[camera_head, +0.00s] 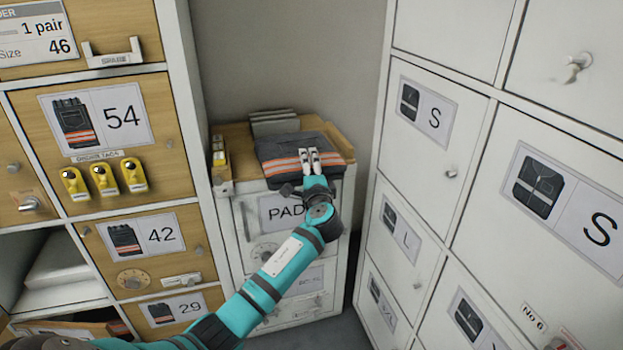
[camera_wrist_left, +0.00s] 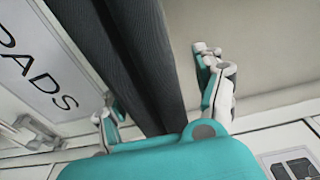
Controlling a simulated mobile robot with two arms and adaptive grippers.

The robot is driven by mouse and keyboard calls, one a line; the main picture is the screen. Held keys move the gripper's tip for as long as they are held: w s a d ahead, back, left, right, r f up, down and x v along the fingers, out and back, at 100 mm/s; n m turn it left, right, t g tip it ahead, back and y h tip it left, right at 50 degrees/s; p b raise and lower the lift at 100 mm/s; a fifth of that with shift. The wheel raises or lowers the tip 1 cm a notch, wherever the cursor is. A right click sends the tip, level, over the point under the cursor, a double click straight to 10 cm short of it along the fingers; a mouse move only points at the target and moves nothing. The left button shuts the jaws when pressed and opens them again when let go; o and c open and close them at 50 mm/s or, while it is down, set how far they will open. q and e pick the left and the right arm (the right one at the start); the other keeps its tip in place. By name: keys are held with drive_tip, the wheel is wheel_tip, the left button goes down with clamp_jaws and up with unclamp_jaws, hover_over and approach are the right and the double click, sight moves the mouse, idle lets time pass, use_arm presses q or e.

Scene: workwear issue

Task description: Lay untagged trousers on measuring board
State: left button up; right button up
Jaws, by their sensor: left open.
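Folded dark trousers (camera_head: 283,147) with orange and pale stripes lie on the wooden top (camera_head: 342,141) of the low white cabinet. My left gripper (camera_head: 308,158) is at their front edge, with its two pale fingers over the striped part. In the left wrist view the gripper (camera_wrist_left: 160,98) is open, with dark folded cloth (camera_wrist_left: 135,55) between its fingers; I cannot tell whether they touch it. No tag shows on the visible part of the trousers. I cannot make out a measuring board for certain. My right gripper is not in view.
The low cabinet (camera_head: 247,222) bears a PADS label. Grey flat items (camera_head: 273,122) stand behind the trousers, and a small yellow-and-dark item (camera_head: 219,152) is at left. Wooden lockers (camera_head: 160,178) on the left and white lockers (camera_head: 470,165) on the right hem in the space.

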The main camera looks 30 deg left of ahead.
use_arm(q)
drive_tip(key=p+v, duration=0.1)
drive_tip(key=v, duration=1.1)
drive_tip(key=s+d+f+n+g+h, duration=0.15)
drive_tip(key=s+f, duration=0.25)
drive_tip(key=f, duration=0.5)
drive_tip(key=s+d+f+g+h, duration=0.2)
drive_tip(key=s+f+h, duration=0.15)
drive_tip(key=f, duration=0.55)
drive_tip(key=s+d+f+n+g+h, duration=0.15)
drive_tip(key=s+f, duration=0.25)
drive_tip(key=f, duration=0.5)
drive_tip(key=s+d+f+n+g+h, duration=0.2)
drive_tip(key=s+f, duration=0.5)
drive_tip(key=s, duration=0.4)
drive_tip(key=s+d+f+n+g+h, duration=0.2)
drive_tip(key=s+d+f, duration=0.5)
drive_tip(key=s, duration=0.4)
drive_tip(key=shift+d+f+n+g+h, duration=0.3)
drive_tip(key=shift+f+g+h, duration=0.15)
drive_tip(key=shift+g+h, duration=0.45)
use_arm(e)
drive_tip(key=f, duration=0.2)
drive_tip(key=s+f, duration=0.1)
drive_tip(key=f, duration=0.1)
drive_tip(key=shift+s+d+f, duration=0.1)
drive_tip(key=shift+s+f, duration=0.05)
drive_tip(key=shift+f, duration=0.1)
